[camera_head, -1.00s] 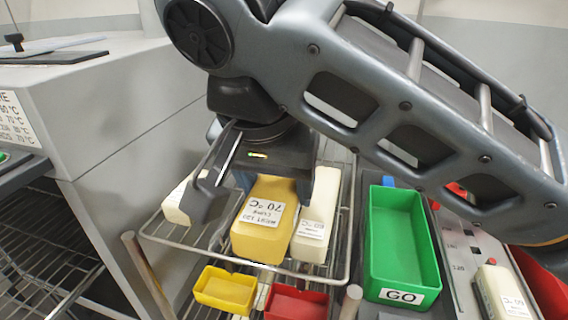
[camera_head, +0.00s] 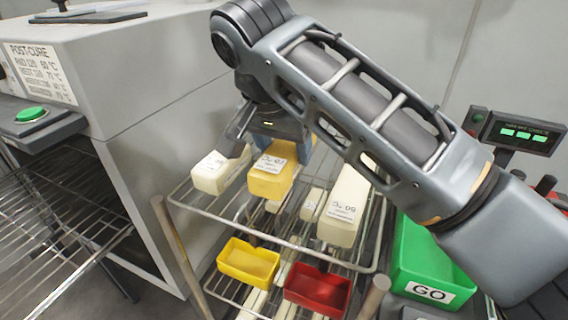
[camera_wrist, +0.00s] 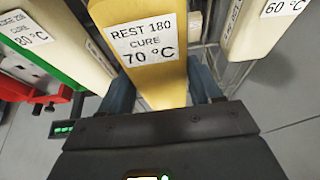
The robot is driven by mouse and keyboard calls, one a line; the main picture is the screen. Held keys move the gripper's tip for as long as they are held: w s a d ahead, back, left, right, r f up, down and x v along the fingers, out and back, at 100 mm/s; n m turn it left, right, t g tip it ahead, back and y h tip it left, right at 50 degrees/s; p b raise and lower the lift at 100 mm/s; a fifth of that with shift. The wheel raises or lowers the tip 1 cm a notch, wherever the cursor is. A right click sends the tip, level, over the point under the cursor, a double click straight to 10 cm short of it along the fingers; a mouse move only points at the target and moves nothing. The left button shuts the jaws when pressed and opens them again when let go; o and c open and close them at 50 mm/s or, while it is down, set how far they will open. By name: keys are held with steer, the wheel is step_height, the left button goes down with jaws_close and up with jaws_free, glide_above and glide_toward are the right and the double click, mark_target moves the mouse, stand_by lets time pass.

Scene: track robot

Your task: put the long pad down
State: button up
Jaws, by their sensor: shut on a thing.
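The long pad (camera_head: 269,184) is a yellow block with a white label. The wrist view shows it close up (camera_wrist: 160,88), and the label reads "REST 180 CURE 70 °C". My gripper (camera_head: 282,150) is shut on the pad, with blue fingers on both sides of it in the wrist view (camera_wrist: 163,92). The pad is at the upper shelf of a wire rack (camera_head: 225,219), between pale pads. I cannot tell whether its underside touches the wires. Its far end is hidden by my gripper.
A pale pad (camera_head: 218,174) is at the left and another (camera_head: 343,212) at the right; a smaller pale block (camera_head: 312,201) lies between. Yellow (camera_head: 248,262) and red (camera_head: 318,288) bins sit below. A green GO bin (camera_head: 425,262) stands right, an oven cabinet (camera_head: 140,75) left.

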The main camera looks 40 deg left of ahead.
steer(key=shift+a+f+p, duration=0.1)
steer(key=shift+f+p, duration=0.25)
steer(key=shift+f, duration=1.7)
steer(key=shift+f, duration=0.15)
steer(key=o, duration=1.1)
steer(key=shift+c, duration=0.2)
steer(key=v, duration=1.2)
